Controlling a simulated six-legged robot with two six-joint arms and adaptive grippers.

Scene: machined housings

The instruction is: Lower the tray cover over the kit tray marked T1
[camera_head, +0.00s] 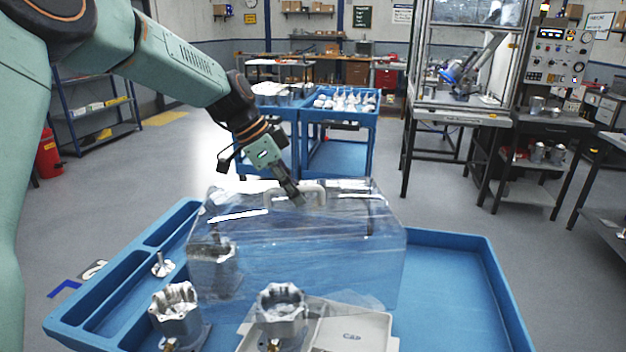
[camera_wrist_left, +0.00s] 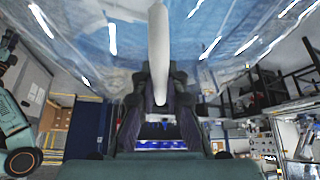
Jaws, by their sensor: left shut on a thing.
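The clear tray cover (camera_head: 300,250) is a see-through box with a pale handle (camera_head: 312,190) on top. My left gripper (camera_head: 294,196) is shut on this handle. In the left wrist view the handle (camera_wrist_left: 158,45) runs between the fingers, with the clear cover (camera_wrist_left: 225,35) around it. A light grey tray (camera_head: 375,330) marked "CAP" lies at the front of the blue cart, partly behind and under the cover in the picture. No T1 mark is readable. The gap between cover and tray cannot be judged. My right gripper is out of view.
A metal housing (camera_head: 281,308) stands at the grey tray, another (camera_head: 176,312) to its left. A third (camera_head: 213,270) shows through the cover. A small metal part (camera_head: 162,265) lies by the slots of the blue cart top (camera_head: 470,245), whose right side is bare.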

